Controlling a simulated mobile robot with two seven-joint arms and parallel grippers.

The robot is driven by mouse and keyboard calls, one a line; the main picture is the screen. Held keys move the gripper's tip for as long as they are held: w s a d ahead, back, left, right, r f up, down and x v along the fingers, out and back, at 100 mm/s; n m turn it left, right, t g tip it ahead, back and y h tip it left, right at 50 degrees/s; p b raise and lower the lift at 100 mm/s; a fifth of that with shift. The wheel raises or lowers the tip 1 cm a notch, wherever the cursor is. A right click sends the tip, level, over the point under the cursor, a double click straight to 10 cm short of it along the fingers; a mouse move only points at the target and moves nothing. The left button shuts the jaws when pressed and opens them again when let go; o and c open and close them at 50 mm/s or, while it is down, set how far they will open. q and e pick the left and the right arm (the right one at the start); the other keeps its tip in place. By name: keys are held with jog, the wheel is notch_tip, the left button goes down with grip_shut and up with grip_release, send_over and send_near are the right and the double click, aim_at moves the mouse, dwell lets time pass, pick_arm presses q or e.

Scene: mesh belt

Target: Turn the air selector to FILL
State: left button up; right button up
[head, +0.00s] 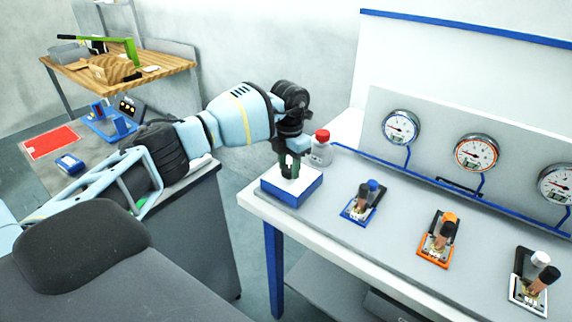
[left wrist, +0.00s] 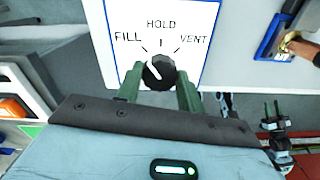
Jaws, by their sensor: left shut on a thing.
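The air selector is a black knob (left wrist: 160,73) on a white panel (left wrist: 190,15) marked FILL, HOLD and VENT. In the left wrist view its white pointer line tilts up and left, on the FILL side of HOLD, roughly towards the FILL tick. My left gripper (left wrist: 160,88) has its green fingers on either side of the knob and is shut on it. In the head view the gripper (head: 290,167) reaches down onto the blue-and-white selector box (head: 308,192) at the bench's left end, hiding the knob. My right gripper is not in view.
A red-capped bottle (head: 321,148) stands just behind the box. Blue (head: 362,202), orange (head: 438,239) and white (head: 529,281) lever valves stand along the bench to the right. Gauges, including an orange-rimmed one (head: 476,154), are on the panel behind.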

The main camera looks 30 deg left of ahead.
aim_at(289, 168)
pick_arm(q)
jog(key=shift+n, duration=1.1)
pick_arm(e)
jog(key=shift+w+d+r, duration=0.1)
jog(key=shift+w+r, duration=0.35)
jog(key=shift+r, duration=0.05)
pick_arm(q)
jog(key=o, duration=1)
jog(key=shift+r, duration=3.9)
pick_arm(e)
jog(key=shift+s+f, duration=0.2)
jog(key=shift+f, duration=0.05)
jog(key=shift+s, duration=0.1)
